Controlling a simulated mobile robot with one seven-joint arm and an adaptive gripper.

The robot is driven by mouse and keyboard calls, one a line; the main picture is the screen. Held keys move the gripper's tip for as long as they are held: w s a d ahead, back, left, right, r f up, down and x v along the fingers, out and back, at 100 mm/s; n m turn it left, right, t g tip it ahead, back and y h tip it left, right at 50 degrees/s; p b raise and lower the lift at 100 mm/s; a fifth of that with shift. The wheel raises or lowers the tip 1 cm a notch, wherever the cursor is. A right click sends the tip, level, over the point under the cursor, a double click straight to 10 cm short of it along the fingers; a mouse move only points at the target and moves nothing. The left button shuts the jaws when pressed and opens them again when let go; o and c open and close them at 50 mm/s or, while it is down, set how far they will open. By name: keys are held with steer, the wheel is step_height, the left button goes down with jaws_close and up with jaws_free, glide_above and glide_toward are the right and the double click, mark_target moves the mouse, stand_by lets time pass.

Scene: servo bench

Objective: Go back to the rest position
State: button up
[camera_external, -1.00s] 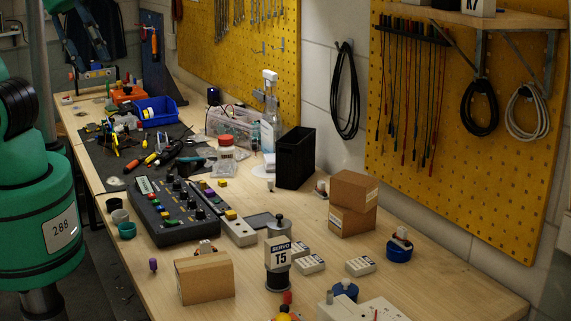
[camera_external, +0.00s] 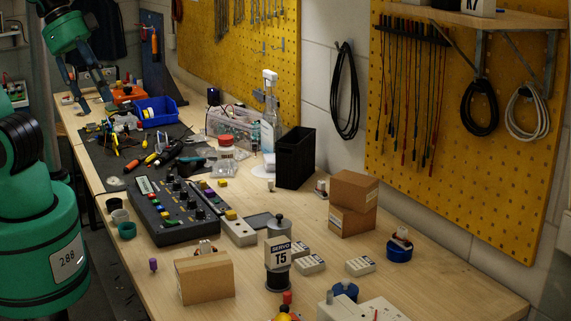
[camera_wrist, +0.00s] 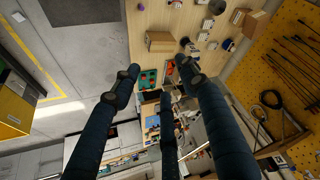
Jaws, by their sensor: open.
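My gripper (camera_external: 88,92) is at the far left end of the bench in the external view, fingers spread and pointing down, above the bench top near an orange item. In the wrist view my gripper (camera_wrist: 158,72) shows its dark blue fingers spread apart with nothing held between them. Beyond the fingers lies the wooden bench (camera_wrist: 150,18) with its small parts. The task names no object.
A blue bin (camera_external: 157,112), a black upright bin (camera_external: 296,158), a control panel (camera_external: 172,213) and cardboard boxes (camera_external: 205,278) stand on the bench. Yellow pegboards (camera_external: 465,175) line the wall. Open floor (camera_wrist: 75,60) shows left of the bench in the wrist view.

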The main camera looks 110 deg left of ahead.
steer(key=shift+f+b, duration=1)
steer(key=shift+f, duration=0.45)
